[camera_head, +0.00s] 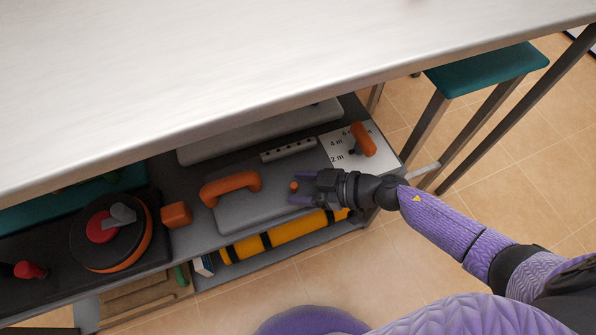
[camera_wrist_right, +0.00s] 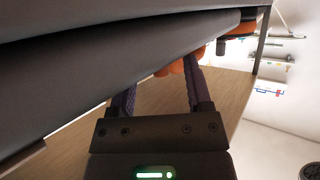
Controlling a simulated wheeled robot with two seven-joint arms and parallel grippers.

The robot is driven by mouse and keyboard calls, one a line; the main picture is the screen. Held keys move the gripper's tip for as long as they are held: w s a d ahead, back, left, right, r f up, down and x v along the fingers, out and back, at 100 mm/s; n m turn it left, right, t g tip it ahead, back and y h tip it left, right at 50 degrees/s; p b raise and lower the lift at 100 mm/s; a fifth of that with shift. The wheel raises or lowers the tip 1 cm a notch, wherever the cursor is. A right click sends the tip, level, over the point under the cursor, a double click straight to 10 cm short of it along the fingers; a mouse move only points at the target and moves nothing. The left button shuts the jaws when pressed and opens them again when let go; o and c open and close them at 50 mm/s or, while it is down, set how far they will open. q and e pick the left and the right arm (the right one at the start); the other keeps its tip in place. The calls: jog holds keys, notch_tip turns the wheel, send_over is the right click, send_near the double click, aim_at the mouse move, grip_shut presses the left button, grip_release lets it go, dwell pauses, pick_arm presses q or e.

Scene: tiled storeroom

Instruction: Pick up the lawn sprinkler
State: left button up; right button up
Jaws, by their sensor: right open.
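On the shelf under the table lies a flat grey body with an orange arched handle (camera_head: 230,184), a dotted bar and a white panel marked in metres; I take this for the lawn sprinkler (camera_head: 255,208), though where its parts end is unclear. My right gripper (camera_head: 298,188) is open at its right part, fingers pointing left on either side of a small orange knob, apparently without gripping. In the right wrist view, the open fingers (camera_wrist_right: 160,75) reach toward orange parts (camera_wrist_right: 195,62) below a dark grey surface. My left gripper is out of view.
The white tabletop (camera_head: 250,80) overhangs the shelf closely. A yellow cylinder (camera_head: 290,231) lies along the shelf front. A round black and orange device (camera_head: 110,235) and an orange block (camera_head: 177,215) are left. A teal stool (camera_head: 490,70) stands right; the floor in front is clear.

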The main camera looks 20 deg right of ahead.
grip_shut()
dwell(1.4)
